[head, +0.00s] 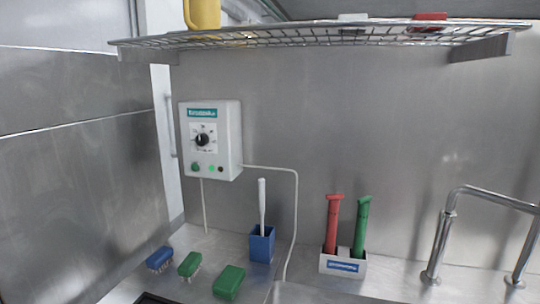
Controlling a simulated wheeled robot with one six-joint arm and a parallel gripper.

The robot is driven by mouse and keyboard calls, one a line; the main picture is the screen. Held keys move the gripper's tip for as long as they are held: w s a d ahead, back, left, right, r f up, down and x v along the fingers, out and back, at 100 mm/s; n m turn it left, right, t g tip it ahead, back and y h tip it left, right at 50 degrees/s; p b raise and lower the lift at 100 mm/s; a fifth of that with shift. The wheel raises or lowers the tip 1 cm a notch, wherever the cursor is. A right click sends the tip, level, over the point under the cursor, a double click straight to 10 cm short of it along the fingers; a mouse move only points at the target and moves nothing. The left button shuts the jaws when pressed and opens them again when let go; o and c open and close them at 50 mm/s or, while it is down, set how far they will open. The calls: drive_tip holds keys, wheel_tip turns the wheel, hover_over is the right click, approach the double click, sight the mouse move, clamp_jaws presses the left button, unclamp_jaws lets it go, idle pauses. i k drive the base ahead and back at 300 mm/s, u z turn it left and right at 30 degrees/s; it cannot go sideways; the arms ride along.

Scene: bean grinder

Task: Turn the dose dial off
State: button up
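The dose dial (202,140) is a round black knob on a pale scale, on the front of a white control box (229,140) fixed to the steel back wall at left of centre. A teal label sits above the dial. Below the dial are a dark green button, a bright green light (211,168) and a small dark round part. The dial's pointer is too small to read for certain. My gripper is not in view.
A wire shelf (320,36) overhangs the box. Below stand a blue holder (262,245) with a white-handled brush, several brushes and a white holder (343,266) with red and green tools. A bent steel pipe (445,235) is at right. Cables hang from the box.

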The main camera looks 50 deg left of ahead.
sight(201, 140)
drive_tip(key=u, duration=0.05)
drive_tip(key=k, duration=0.95)
drive_tip(key=z, duration=1.05)
drive_tip(key=i, duration=0.8)
drive_tip(key=u, duration=2.9)
drive_tip(key=i, duration=0.5)
drive_tip(key=u, duration=0.05)
